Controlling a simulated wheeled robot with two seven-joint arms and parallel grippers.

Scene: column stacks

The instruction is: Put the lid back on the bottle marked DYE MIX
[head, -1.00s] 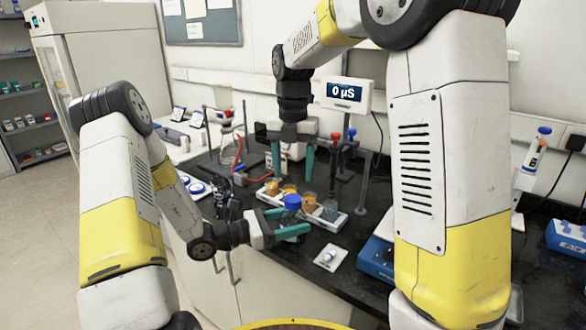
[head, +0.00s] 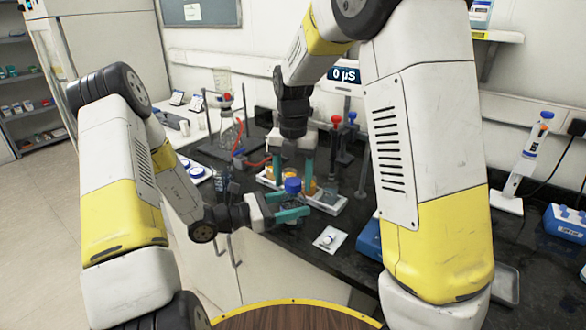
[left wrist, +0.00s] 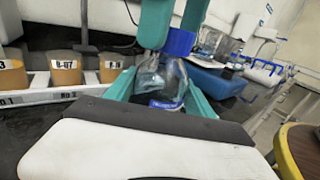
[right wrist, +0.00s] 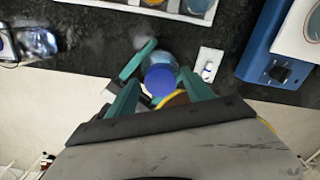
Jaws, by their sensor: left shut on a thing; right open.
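My left gripper (head: 284,205) is shut on a small clear bottle (left wrist: 165,80), held upright above the bench front. The bottle has a blue-and-white label, too blurred to read. A blue lid (head: 292,185) sits at the bottle's top; I cannot tell how tightly it is seated. It also shows in the left wrist view (left wrist: 180,42) and the right wrist view (right wrist: 160,81). My right gripper (head: 293,175) is open, pointing down just above the lid, with a teal finger on either side of it. It appears not to grip the lid.
A white rack (head: 330,205) with orange-filled jars stands behind the bottle. A small vial on a white pad (head: 328,239) lies on the bench to the right, near a blue device (head: 369,240). A stand with glassware and red tubing (head: 238,150) is behind left.

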